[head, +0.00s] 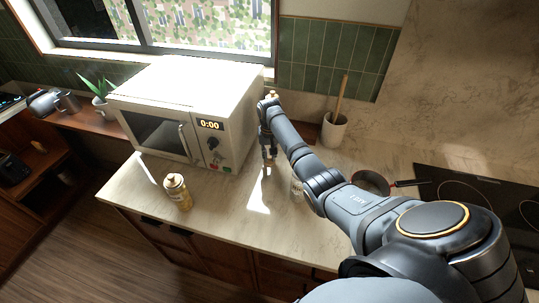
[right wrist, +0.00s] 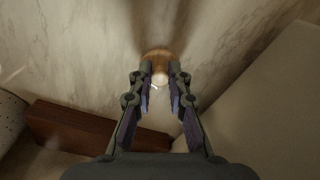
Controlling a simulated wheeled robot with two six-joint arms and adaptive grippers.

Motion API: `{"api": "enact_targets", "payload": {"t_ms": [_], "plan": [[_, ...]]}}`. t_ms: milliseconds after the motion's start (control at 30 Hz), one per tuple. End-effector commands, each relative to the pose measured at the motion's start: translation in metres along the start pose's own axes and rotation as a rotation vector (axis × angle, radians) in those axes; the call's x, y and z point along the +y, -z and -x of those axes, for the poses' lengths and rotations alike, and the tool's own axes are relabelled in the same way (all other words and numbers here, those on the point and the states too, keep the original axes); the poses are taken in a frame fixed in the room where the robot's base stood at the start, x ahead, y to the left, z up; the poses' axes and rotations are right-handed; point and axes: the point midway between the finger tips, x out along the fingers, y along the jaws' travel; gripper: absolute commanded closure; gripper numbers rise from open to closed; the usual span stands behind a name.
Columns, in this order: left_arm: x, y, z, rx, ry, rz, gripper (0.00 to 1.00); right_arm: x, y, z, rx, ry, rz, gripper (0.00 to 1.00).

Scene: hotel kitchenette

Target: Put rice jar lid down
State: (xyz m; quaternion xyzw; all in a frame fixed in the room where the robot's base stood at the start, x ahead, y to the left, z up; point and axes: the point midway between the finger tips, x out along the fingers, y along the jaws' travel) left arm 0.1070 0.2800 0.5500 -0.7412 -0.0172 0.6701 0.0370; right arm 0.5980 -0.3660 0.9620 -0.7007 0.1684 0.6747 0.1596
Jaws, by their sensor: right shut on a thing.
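My right gripper (head: 268,152) points down over the counter, just right of the microwave. In the right wrist view its two fingertips (right wrist: 160,82) are closed on a small round wooden-coloured lid (right wrist: 159,55) with a paler part between the fingers. The lid is low over the marble counter; I cannot tell whether it touches it. A glass jar (head: 178,192) with yellowish contents and a light top stands upright near the counter's front edge, left of the gripper. Another small jar (head: 296,188) is partly hidden by my right arm. My left gripper cannot be made out.
The white microwave (head: 188,105) stands left of the gripper, close by. A white utensil pot (head: 334,130) and a brown wooden block (right wrist: 75,127) are behind and right of it. A pan (head: 372,182) sits near the dark hob.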

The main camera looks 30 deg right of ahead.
Motion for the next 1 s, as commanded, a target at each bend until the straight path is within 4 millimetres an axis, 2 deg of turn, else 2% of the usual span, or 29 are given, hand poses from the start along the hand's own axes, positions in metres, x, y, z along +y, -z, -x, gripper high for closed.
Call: {"api": "enact_targets", "payload": {"t_ms": [67,100,233,500,633,767,1000], "plan": [[0.001,0.0,-0.001,0.0,-0.001,0.0,0.6,0.0,0.0,-0.002,-0.001,0.0,0.0,0.96],[0.001,0.0,0.0,0.0,-0.001,0.0,0.6,0.0,0.0,-0.002,-0.001,0.0,0.0,0.79],[0.001,0.0,0.0,0.0,-0.001,0.001,0.6,0.0,0.0,-0.002,-0.001,0.0,0.0,0.61],[0.002,0.0,0.0,0.0,-0.002,0.001,0.6,0.0,0.0,-0.002,0.0,0.0,0.0,0.6],[0.002,-0.001,-0.002,0.0,-0.002,0.001,0.6,0.0,0.001,0.007,0.002,0.0,0.0,0.6],[0.002,-0.002,-0.01,-0.001,-0.002,0.001,0.6,0.0,0.002,0.032,0.007,0.001,-0.001,0.6],[0.004,-0.003,-0.025,-0.001,-0.002,0.001,0.6,-0.001,0.001,0.09,0.005,0.002,0.0,0.6]]}}
